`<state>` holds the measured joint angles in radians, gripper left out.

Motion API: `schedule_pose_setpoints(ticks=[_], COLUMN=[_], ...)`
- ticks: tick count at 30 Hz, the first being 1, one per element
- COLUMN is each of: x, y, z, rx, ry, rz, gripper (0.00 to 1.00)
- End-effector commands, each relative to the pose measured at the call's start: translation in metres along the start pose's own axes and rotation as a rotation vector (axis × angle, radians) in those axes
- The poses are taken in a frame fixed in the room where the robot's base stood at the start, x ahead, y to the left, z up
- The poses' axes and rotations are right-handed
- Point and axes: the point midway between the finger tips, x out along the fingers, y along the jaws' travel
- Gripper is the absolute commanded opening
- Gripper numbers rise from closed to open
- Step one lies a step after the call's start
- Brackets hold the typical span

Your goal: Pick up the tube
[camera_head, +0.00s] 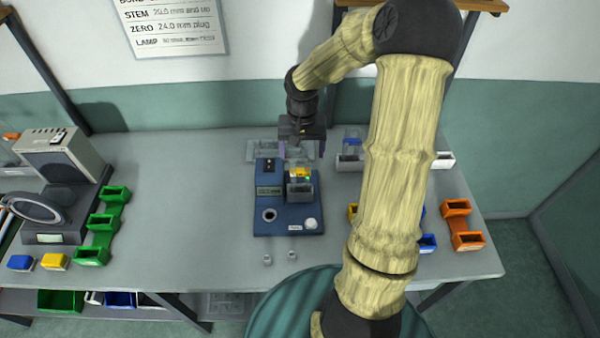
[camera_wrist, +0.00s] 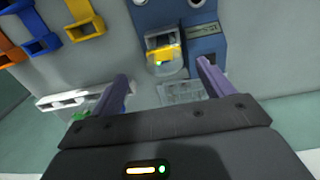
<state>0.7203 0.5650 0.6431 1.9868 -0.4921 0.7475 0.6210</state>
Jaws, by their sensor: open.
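My gripper (camera_head: 297,151) is above the back of the blue device, over the clear tray behind it. In the wrist view my gripper (camera_wrist: 163,75) has its two purple fingers wide apart with nothing between them. The clear tray (camera_wrist: 183,92) lies below and between the fingers. A clear-walled holder with a yellow part and a green light (camera_wrist: 163,55) stands on the blue device (camera_wrist: 208,45), just beyond the fingers. The device (camera_head: 268,215) also shows in the head view. I cannot make out a tube for certain; anything thin and clear in the tray is too small to tell.
A pale rack (camera_head: 349,163) stands right of the device. Green bins (camera_head: 103,221) and a grey machine (camera_head: 62,165) are at the left. Orange bins (camera_head: 467,240) are at the right. Two small clear pieces (camera_head: 267,260) lie in front. The table left of the device is clear.

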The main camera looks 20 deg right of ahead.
Motion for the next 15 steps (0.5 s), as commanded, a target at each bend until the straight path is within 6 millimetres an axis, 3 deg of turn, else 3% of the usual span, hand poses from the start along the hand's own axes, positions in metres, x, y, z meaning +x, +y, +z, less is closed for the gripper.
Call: schedule_pose_setpoints(ticks=[6, 15], x=[0.029, 0.031], y=[-0.001, -0.001], z=[0.001, 0.0], rx=[-0.001, -0.001], ry=[-0.002, 0.0], rz=[-0.001, 0.0], gripper=[0.8, 0.8])
